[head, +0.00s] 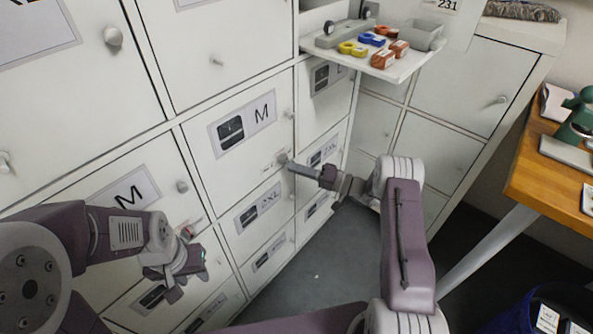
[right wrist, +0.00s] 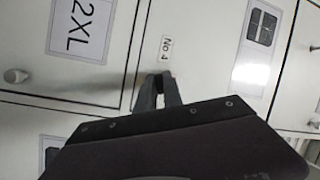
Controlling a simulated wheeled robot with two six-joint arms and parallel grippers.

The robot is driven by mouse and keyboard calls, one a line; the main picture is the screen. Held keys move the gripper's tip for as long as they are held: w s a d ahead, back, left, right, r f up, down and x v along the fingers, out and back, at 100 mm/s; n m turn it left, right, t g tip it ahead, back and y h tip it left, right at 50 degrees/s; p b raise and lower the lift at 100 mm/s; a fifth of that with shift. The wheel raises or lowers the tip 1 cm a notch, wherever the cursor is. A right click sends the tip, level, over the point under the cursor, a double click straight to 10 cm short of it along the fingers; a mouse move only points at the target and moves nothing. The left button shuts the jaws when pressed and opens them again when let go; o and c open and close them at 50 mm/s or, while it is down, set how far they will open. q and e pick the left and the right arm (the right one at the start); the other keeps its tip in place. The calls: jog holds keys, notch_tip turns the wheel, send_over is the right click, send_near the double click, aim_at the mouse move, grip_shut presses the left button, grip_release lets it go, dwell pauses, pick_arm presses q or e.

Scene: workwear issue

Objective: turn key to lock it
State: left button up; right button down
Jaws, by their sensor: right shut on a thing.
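The white locker door marked M (head: 228,158) is closed in the middle of the head view. My right gripper (head: 287,163) reaches in from the right and has its fingertips at the door's right edge, at the lock area.
A pull-out shelf (head: 398,68) with coloured tape rolls and a grey box juts out above right. Round knobs (head: 113,37) stick out from the locker doors. A wooden desk (head: 545,185) stands at the right. The grey floor (head: 335,265) between is clear.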

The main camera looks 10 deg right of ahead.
jog(key=shift+w+r, duration=0.1)
jog(key=shift+r, duration=0.05)
jog(key=n, duration=0.2)
jog(key=n+g+h+b, duration=0.1)
jog(key=n, duration=0.1)
jog(key=shift+w+r, duration=0.15)
jog(key=shift+r, duration=0.05)
jog(key=shift+a+f+b, duration=0.1)
jog(key=shift+a+b, duration=0.05)
jog(key=shift+b, duration=0.25)
dwell(0.8)
jog(key=shift+b, duration=0.3)
jog(key=c, duration=1.4)
grip_release()
jog(key=shift+a, duration=0.1)
jog(key=shift+s+a, duration=0.1)
jog(key=shift+s, duration=0.1)
jog(key=shift+c, duration=0.5)
